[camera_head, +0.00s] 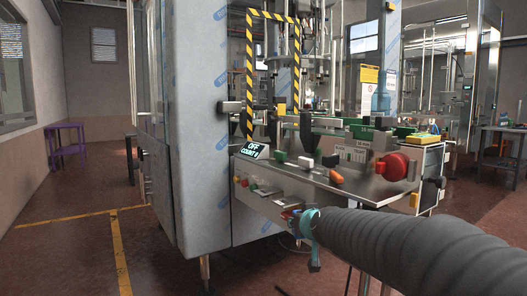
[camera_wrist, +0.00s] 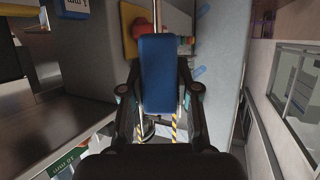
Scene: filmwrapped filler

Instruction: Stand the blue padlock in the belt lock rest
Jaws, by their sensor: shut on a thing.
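In the wrist view, the blue padlock (camera_wrist: 160,72) is upright in the picture between the two dark fingers of my gripper (camera_wrist: 160,94), which is shut on its sides. A thin metal bar shows above its top edge. In the head view, my gripper (camera_head: 307,224) has teal parts and is at the front of the machine, below the control ledge. A small patch of blue and red shows beside it there; I cannot tell whether this is the padlock. I cannot make out the belt lock rest for certain in either view.
The machine's ledge carries a red round knob (camera_head: 391,167), an orange handle (camera_head: 336,177) and a display (camera_head: 250,149). A yellow-and-black striped frame (camera_head: 249,75) rises behind. Open floor lies left, with a purple table (camera_head: 66,140). The wrist view shows a red button (camera_wrist: 133,28) close behind the padlock.

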